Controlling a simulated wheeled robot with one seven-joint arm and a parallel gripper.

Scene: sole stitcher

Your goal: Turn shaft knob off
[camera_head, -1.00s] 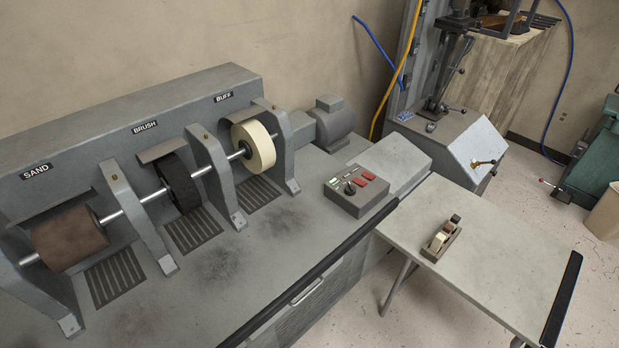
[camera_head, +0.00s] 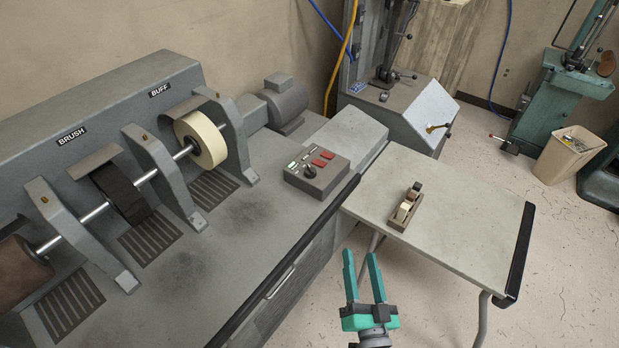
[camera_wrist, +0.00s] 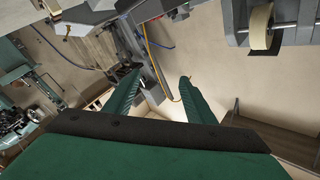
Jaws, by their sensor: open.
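The shaft knob (camera_head: 309,171) is a small dark knob on top of a grey control box (camera_head: 317,184). Red and green-white buttons or labels sit around it. The box stands on the grey machine bench near its right end. The knob's exact pointer direction is too small to tell. My gripper (camera_head: 362,258) is teal, open and empty. In the head view it shows below and right of the control box, in front of the bench edge and apart from the box. In the wrist view its two green fingers (camera_wrist: 155,88) stand spread with nothing between them.
The shaft carries a cream buff wheel (camera_head: 203,139), a dark brush wheel (camera_head: 123,194) and a brown sanding drum (camera_head: 20,272). A small side table (camera_head: 460,216) holds a tape-dispenser-like item (camera_head: 406,208). A black-edged rail (camera_head: 290,255) runs along the bench front.

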